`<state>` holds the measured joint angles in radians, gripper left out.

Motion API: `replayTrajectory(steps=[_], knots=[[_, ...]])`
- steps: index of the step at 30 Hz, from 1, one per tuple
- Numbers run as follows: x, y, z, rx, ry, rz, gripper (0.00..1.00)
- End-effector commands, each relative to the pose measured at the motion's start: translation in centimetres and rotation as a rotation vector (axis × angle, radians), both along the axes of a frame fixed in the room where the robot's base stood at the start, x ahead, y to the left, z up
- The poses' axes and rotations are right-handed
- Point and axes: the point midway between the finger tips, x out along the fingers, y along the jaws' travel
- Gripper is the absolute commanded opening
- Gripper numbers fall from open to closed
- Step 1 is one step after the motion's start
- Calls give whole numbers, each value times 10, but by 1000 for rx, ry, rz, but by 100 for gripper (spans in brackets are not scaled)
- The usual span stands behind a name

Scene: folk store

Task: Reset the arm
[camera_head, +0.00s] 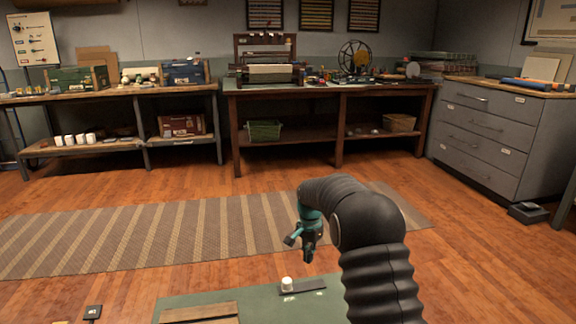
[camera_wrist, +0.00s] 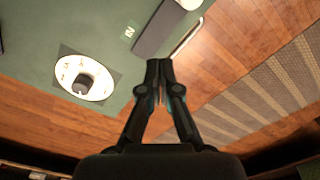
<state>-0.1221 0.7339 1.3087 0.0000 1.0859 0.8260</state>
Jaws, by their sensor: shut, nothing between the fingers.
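My gripper (camera_head: 308,252) hangs from my raised arm, above and just behind the far edge of a green-topped surface (camera_head: 255,306). In the wrist view my gripper (camera_wrist: 159,64) has its fingertips together with nothing between them. The green surface (camera_wrist: 50,25) fills the upper left there, and the fingers lie over its edge and the wood floor. My gripper appears apart from everything around it.
A small white cylinder (camera_head: 287,284) and a dark strip (camera_head: 303,288) are on the green surface. A white round piece with a dark centre (camera_wrist: 98,88) shows in the wrist view. A striped rug (camera_head: 150,235) lies beyond. Benches (camera_head: 330,89) and a drawer cabinet (camera_head: 485,125) stand behind.

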Motion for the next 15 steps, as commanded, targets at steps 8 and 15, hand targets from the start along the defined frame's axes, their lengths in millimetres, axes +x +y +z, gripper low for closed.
replayTrajectory(steps=[8, 15], knots=[[-54, -7, -27, -3, 78, 261, 0], [-103, -18, 4, 2, 70, 420, 0]])
